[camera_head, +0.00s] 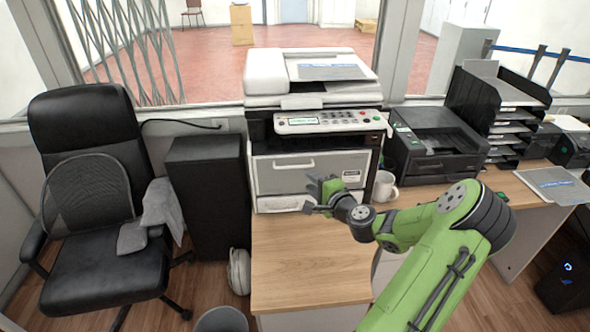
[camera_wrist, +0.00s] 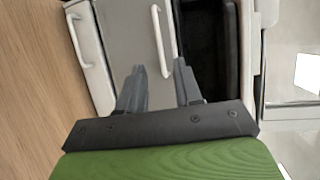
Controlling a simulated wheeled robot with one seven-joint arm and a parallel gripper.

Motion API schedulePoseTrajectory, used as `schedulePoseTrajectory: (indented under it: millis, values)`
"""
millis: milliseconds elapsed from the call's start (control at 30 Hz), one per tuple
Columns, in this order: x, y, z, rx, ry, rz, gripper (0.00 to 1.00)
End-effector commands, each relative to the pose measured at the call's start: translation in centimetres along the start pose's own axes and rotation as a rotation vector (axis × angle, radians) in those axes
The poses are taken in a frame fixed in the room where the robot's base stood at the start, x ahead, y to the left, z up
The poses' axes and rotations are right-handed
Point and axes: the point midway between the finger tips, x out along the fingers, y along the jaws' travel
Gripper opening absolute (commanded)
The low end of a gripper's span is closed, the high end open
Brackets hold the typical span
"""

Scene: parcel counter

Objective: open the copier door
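The copier (camera_head: 313,100) stands at the back of the wooden counter. Its grey front door (camera_head: 335,163) is shut, with a pale bar handle (camera_head: 293,166) along its upper part. In the wrist view the door (camera_wrist: 125,40) appears turned on its side, and its handle (camera_wrist: 159,40) runs up the picture. My gripper (camera_head: 311,194) is in front of the copier's right half, lower than the handle. In the wrist view my gripper (camera_wrist: 160,68) is open, and one end of the handle shows between the fingertips. I cannot tell how far the handle is from them.
A lower drawer with its own handle (camera_wrist: 76,40) is under the door. A white mug (camera_head: 384,187) stands close at the right, beside a black printer (camera_head: 436,142). The wooden counter (camera_head: 300,265) in front of the copier is clear. An office chair (camera_head: 95,200) stands left.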

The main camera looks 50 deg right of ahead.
Motion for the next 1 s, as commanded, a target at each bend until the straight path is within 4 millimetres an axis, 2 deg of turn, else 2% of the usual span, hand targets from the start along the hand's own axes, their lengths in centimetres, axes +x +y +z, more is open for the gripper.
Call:
schedulePoseTrajectory:
  millis: [33, 200, 400, 533, 767, 1000]
  values:
    - [1.4, 0.0, 0.2, -0.001, -0.006, -0.001, 0.34]
    - [5.7, 0.0, 0.2, 0.0, -0.005, -0.001, 0.34]
    - [9.5, 0.1, 0.1, -0.001, -0.003, 0.0, 0.34]
    - [10.5, 0.1, 0.1, -0.001, -0.003, 0.002, 0.34]
    - [10.6, 0.1, 0.1, -0.002, -0.002, 0.003, 0.34]
    - [10.5, 0.1, 0.1, -0.002, -0.002, 0.003, 0.0]
